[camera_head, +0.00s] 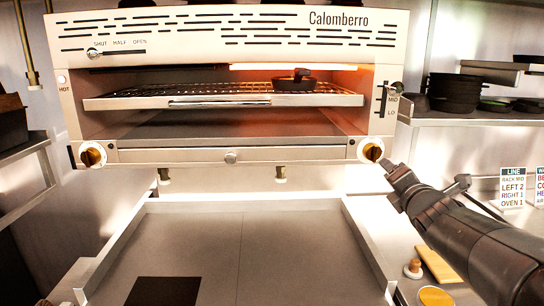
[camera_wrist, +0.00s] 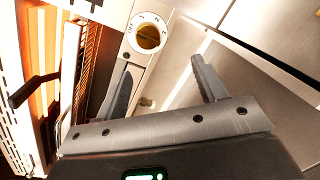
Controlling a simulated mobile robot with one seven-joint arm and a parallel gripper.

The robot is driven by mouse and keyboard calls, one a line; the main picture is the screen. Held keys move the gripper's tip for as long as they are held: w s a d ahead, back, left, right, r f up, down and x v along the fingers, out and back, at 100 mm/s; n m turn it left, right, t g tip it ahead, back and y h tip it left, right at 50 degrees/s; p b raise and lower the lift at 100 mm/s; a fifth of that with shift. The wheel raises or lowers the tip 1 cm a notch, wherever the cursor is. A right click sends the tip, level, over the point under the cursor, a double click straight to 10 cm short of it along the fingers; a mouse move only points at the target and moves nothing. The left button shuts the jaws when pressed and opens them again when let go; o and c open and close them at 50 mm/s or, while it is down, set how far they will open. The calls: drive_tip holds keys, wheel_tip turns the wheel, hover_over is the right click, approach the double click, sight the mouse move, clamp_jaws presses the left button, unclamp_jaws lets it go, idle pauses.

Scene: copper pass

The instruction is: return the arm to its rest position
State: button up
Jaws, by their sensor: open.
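My arm reaches in from the lower right of the head view. My gripper (camera_head: 392,184) is at the lower right of the Calomberro grill (camera_head: 230,155), close to its right knob (camera_head: 372,152). In the wrist view my gripper (camera_wrist: 163,75) has its two fingers spread apart with nothing between them. The right knob (camera_wrist: 149,37), with a brass-coloured face and a white lettered ring, lies ahead of the fingers. I cannot tell from these frames whether a finger touches the grill front.
A small black pan (camera_head: 293,82) sits on the grill's rack (camera_head: 130,102) under a glowing element. A grey-floored tray or counter (camera_head: 215,230) lies below. A right shelf (camera_head: 470,119) holds dark pans (camera_head: 455,93). A yellow block (camera_head: 440,264) lies beneath my arm. Left knob (camera_head: 92,154).

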drive_tip(key=s+a+f+m+g+y, duration=0.1)
drive_tip(key=s+a+f+m+g, duration=0.4)
drive_tip(key=s+a+f+m, duration=0.3)
drive_tip(key=s+a+f+m+g, duration=0.6)
drive_tip(key=s+a+f+m, duration=0.2)
drive_tip(key=s+m, duration=0.8)
drive_tip(key=shift+s+f+m+y, duration=0.2)
drive_tip(key=shift+m+y, duration=0.2)
drive_tip(key=shift+c, duration=0.5)
